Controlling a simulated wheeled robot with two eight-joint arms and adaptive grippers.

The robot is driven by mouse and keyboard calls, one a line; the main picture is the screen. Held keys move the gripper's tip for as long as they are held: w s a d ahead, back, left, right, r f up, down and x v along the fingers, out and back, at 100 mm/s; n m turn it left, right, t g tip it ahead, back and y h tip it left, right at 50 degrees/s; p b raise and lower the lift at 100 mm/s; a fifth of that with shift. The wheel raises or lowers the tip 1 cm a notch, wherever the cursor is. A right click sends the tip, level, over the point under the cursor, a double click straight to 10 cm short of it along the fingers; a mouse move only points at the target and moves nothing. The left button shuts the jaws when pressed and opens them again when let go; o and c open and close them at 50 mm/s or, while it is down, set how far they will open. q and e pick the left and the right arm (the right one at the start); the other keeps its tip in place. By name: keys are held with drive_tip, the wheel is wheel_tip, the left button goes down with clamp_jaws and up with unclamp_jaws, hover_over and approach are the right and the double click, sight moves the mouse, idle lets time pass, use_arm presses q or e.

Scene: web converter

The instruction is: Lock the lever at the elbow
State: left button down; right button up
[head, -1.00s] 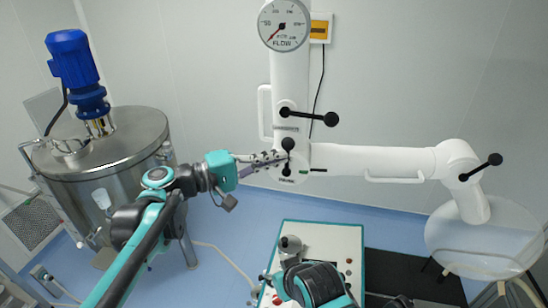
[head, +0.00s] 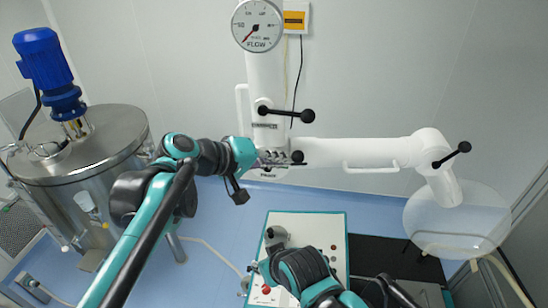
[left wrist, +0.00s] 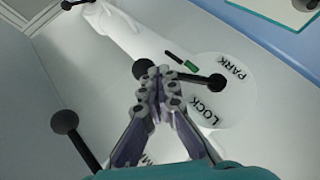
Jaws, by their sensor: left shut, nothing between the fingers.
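The elbow (head: 268,137) of the white jointed arm is in the middle of the head view. Its black lever has a ball knob (head: 297,157) pointing right. My left gripper (head: 284,160) is at the elbow beside the lever. In the left wrist view its fingers (left wrist: 158,76) are together, empty, and hide part of the lever. I cannot tell whether they touch it.
Another black lever (head: 308,116) sticks out above the elbow, and one (head: 465,147) is at the arm's right joint. White handles stand beside the tube. A steel tank (head: 80,150) with a blue motor is at left. A control panel (head: 325,225) is below.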

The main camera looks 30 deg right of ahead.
drive_tip(key=shift+r, duration=0.15)
drive_tip(key=shift+r+p, duration=0.45)
drive_tip(key=shift+p, duration=0.15)
